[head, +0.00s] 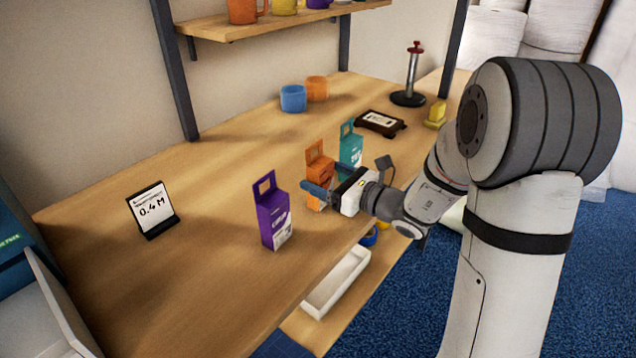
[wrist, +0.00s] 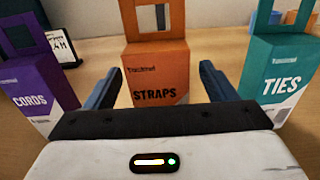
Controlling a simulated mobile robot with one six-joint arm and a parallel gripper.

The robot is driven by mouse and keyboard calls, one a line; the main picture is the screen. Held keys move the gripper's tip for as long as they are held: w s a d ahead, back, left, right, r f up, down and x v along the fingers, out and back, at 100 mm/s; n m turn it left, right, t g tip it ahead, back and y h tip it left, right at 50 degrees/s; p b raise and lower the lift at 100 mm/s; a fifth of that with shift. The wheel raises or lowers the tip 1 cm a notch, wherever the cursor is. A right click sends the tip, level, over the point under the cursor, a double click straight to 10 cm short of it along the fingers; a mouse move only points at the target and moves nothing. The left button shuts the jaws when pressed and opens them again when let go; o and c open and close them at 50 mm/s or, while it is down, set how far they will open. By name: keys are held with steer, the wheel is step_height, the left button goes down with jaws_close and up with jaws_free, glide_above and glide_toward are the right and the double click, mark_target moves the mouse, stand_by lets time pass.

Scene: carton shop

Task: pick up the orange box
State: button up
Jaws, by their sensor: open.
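The orange box (head: 318,165) stands upright on the wooden table, between a purple box and a teal box. In the wrist view the orange box (wrist: 156,75) reads "STRAPS" and has a hang tab with a window at its top. My gripper (head: 323,180) is at the near side of the orange box. In the wrist view my gripper's blue fingers (wrist: 158,85) are apart, one on each side of the lower part of the box. The gripper is open. I cannot tell whether either finger touches the box. The lowest part of the box is hidden behind the gripper body.
The purple "CORDS" box (head: 273,218) stands to the left and the teal "TIES" box (head: 350,148) to the right, both close by. A white tray (head: 337,281) sits below the table edge.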

steer(key=shift+w+a, duration=0.4)
steer(key=shift+a, duration=0.2)
steer(key=shift+c, duration=0.4)
steer(key=c, duration=1)
